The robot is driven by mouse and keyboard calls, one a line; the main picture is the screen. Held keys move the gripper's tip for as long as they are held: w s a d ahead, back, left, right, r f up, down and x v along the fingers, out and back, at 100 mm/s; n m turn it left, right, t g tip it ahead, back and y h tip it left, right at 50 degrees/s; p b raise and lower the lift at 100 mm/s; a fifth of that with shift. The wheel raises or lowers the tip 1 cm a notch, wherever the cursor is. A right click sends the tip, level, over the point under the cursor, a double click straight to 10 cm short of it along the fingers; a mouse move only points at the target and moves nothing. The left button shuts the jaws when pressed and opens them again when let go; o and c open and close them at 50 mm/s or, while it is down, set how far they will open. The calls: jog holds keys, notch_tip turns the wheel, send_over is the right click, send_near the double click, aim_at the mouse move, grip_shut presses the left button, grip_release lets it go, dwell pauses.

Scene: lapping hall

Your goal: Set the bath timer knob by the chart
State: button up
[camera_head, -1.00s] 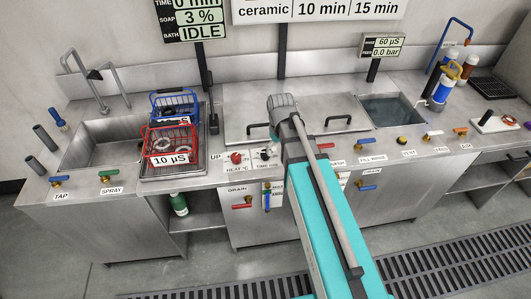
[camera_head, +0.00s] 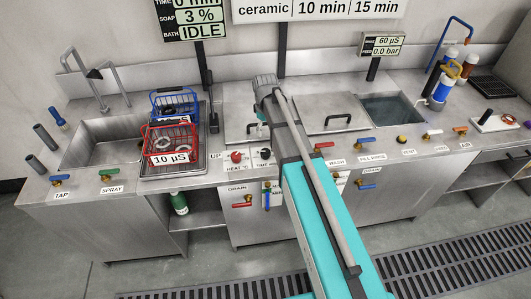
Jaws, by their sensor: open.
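The timer knob (camera_head: 265,153) is small and dark, on a white plate on the counter front, just left of my arm. Its pointer is too small to read. The chart (camera_head: 320,9) on the wall is cut off at the top; its visible row reads ceramic, 10 min, 15 min. The bath display (camera_head: 198,19) reads time 0 min, soap 3 %, bath IDLE. My arm reaches from the bottom over the counter, its grey elbow over the lids behind the knob.
A red heat knob (camera_head: 236,156) sits left of the timer knob. A red basket (camera_head: 170,141) and a blue basket (camera_head: 175,102) stand by the left sink. A lid (camera_head: 341,107) with a handle lies behind my arm. Drain valves (camera_head: 248,198) stick out below.

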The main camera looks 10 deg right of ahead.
aim_at(266, 151)
jog(key=shift+f+b, duration=6.7)
jog(key=shift+f, duration=0.1)
jog(key=c, duration=1.1)
jog(key=shift+c, duration=0.2)
